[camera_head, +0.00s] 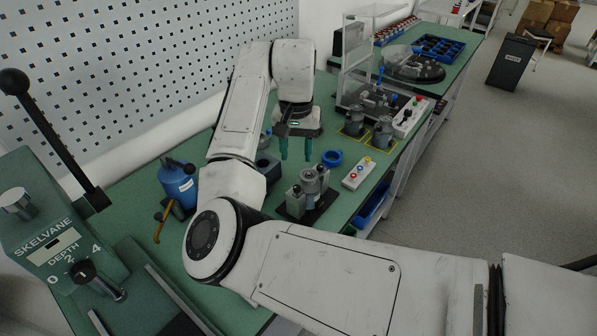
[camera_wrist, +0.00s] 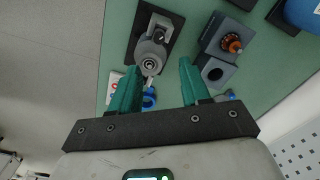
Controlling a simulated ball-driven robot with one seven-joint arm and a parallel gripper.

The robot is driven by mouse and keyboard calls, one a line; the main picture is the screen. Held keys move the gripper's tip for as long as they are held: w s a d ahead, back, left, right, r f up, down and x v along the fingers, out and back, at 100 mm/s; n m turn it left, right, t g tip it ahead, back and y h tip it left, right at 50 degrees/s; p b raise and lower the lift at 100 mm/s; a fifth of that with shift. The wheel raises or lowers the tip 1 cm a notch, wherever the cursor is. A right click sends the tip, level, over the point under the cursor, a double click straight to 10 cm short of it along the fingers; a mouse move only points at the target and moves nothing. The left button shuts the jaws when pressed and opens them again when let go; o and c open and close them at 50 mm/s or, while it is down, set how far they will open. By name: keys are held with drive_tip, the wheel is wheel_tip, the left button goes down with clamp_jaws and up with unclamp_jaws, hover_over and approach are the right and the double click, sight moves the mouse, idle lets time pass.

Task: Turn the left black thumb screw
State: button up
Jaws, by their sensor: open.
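My gripper (camera_head: 296,148) points down over the green bench in the head view. Its two green fingers are apart with nothing between them; they also show in the wrist view (camera_wrist: 160,82). A grey metal fixture (camera_head: 312,186) on a black base stands nearer the camera than my fingers. In the wrist view the fixture (camera_wrist: 152,53) lies beyond the left finger, apart from it. Small dark parts show on the fixture's posts, but I cannot tell clearly which is the left black thumb screw.
A blue ring (camera_head: 332,157) and a button box (camera_head: 358,172) lie right of the fixture. A dark block (camera_head: 267,166) and a blue bottle (camera_head: 178,184) stand left. Two grey motor-like units (camera_head: 383,133) stand behind. A green lever machine (camera_head: 60,235) fills the left foreground.

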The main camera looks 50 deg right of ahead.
sight(297, 187)
wheel_tip(297, 187, down, 11)
drive_tip(key=shift+s+r+p, duration=0.1)
drive_tip(key=shift+p, duration=0.55)
drive_tip(key=shift+c, duration=0.3)
clamp_jaws()
